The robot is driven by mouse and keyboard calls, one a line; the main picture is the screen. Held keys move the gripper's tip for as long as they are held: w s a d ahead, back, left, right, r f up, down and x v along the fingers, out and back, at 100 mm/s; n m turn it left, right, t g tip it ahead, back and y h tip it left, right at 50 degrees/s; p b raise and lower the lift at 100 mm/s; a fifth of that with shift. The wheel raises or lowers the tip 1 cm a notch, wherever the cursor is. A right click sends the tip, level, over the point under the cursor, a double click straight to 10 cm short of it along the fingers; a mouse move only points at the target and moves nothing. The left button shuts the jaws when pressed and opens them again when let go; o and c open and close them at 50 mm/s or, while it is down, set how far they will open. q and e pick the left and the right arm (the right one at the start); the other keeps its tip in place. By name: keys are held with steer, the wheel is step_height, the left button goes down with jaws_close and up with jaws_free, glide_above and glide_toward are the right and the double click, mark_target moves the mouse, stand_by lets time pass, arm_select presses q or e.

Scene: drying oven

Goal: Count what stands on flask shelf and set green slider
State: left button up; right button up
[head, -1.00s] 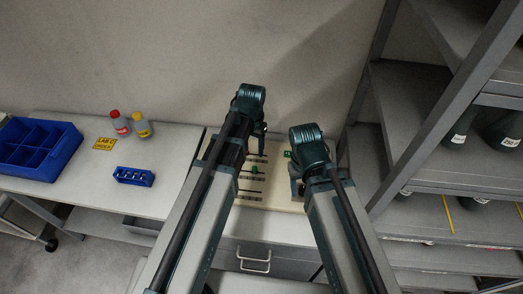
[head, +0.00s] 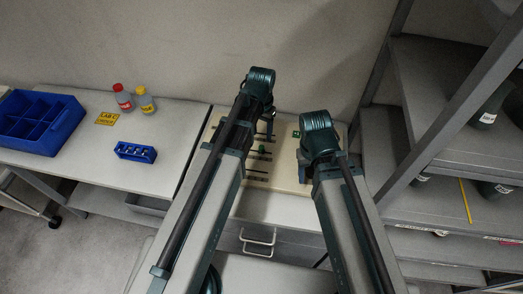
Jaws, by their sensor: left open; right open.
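A pale slider board (head: 284,158) lies on the bench, with dark slots and a green knob (head: 262,150) on one of them. A second small green piece (head: 296,134) shows near its right side. My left gripper (head: 270,128) is open over the board's far part, apart from the green knob. My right gripper (head: 303,172) is open at the board's right side, partly hidden by its wrist. The shelf rack (head: 445,155) on the right holds dark flasks with white labels: one flask (head: 490,108) on an upper level, another (head: 494,190) lower. Some are cut by the frame edge or hidden by the rack.
A blue divided crate (head: 42,122), a red-capped bottle (head: 122,98), a yellow-capped bottle (head: 146,101), a yellow sign (head: 106,119) and a small blue rack (head: 135,152) stand on the left table. A yellow strip (head: 465,201) marks a lower shelf. The rack's post stands close to my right arm.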

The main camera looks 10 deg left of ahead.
mark_target(261, 147)
arm_select(q)
step_height(261, 147, down, 8)
steer(key=b, duration=0.6)
steer(key=shift+b, duration=0.4)
arm_select(e)
step_height(261, 147, down, 8)
steer(key=shift+r, duration=0.1)
arm_select(q)
steer(key=shift+r, duration=0.1)
jaws_close()
